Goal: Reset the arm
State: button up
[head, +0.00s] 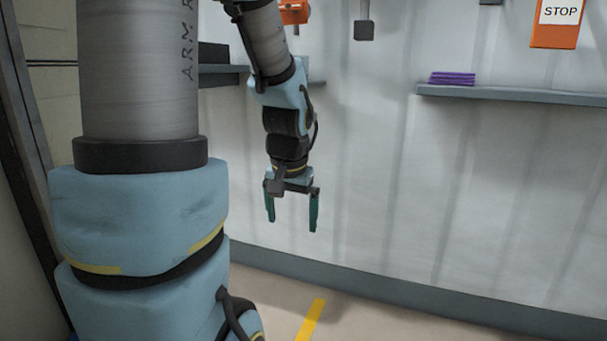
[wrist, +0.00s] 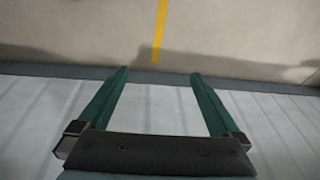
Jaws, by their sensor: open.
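My gripper (head: 292,213) hangs down in the middle of the head view, in front of the pale wall panel. Its two green fingers are apart, with nothing between them. In the wrist view my gripper (wrist: 160,72) is also open and empty, with the wall and floor beyond the fingers. My arm is bent, with the forearm coming down from the top of the head view.
A grey shelf (head: 520,96) on the right bears a purple stack (head: 452,78). An orange box with a STOP sign (head: 560,12) is above it. Another orange item (head: 294,12) and a grey block (head: 364,30) hang at the top. A yellow stripe (head: 311,320) marks the clear floor.

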jog(key=s+a+f+n+g, duration=0.1)
jog(key=s+a+f+n, duration=0.1)
jog(key=s+a+f, duration=0.25)
notch_tip(320, 180, up, 34)
jog(key=s+p, duration=0.1)
jog(key=p, duration=3.2)
jog(key=shift+s+p, duration=0.3)
jog(key=shift+p, duration=0.05)
